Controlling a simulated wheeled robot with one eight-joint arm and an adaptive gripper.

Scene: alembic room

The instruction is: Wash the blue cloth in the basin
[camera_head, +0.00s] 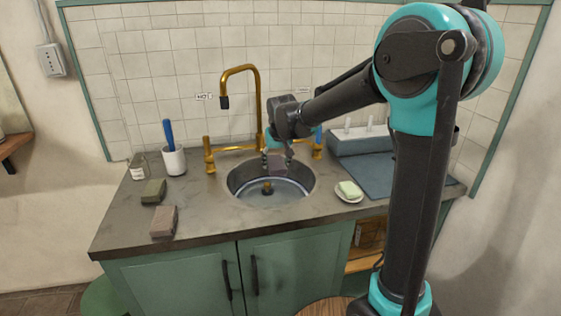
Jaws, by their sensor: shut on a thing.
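The round metal basin (234,186) is set into the grey counter, with bluish water or sheen inside and a small brass part (267,187) at its middle. My gripper (277,155) is above the back of the basin, pointing down. It is shut on a small mauve-brown block-like thing (278,165), held over the basin. I cannot tell if this is a folded cloth. No clearly blue cloth shows; a flat blue-grey mat or cloth (385,175) lies on the counter at the right, partly hidden by my arm.
A brass tap (258,95) arches behind the basin, with brass handles (208,155) beside it. A green block (153,191), a pinkish block (164,221), a white cup (174,161) and a small jar (139,166) stand left. A soap dish (349,197) is right. The front-left counter is mostly clear.

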